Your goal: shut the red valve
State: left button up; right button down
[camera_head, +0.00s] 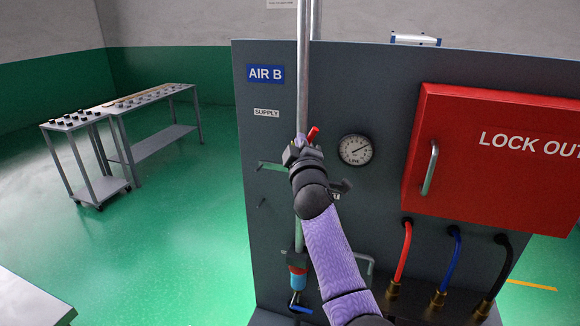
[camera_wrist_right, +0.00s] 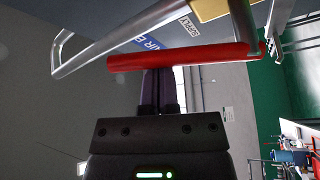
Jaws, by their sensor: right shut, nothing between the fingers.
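The red valve handle (camera_head: 313,134) shows beside the vertical pipe on the AIR B panel, just above my right gripper (camera_head: 301,148). It slants up and to the right. In the right wrist view the red handle (camera_wrist_right: 185,56) lies as a long bar across the picture, in front of the tips of my gripper fingers (camera_wrist_right: 159,76). The fingers are shut with nothing between them and are close to the bar. I cannot tell whether they touch it. The valve body is largely hidden behind my right gripper in the head view. My left gripper is not in view.
A round gauge (camera_head: 355,150) sits right of the pipe (camera_head: 303,70). A red lockout box (camera_head: 500,190) with a metal handle juts out at right, with several hoses below. A filter unit (camera_head: 298,277) hangs low. A cart (camera_head: 85,160) and bench stand far left; the floor between is clear.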

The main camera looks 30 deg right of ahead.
jog(key=s+d+f+m+h+b, duration=0.3)
jog(key=f+m+h+b, duration=0.2)
jog(key=m+b, duration=0.6)
jog(key=b, duration=0.4)
jog(key=shift+s+f+g+h, duration=0.2)
jog(key=shift+g+h, duration=0.1)
jog(key=shift+h, duration=0.1)
jog(key=shift+f, duration=0.3)
jog(key=shift+f, duration=0.1)
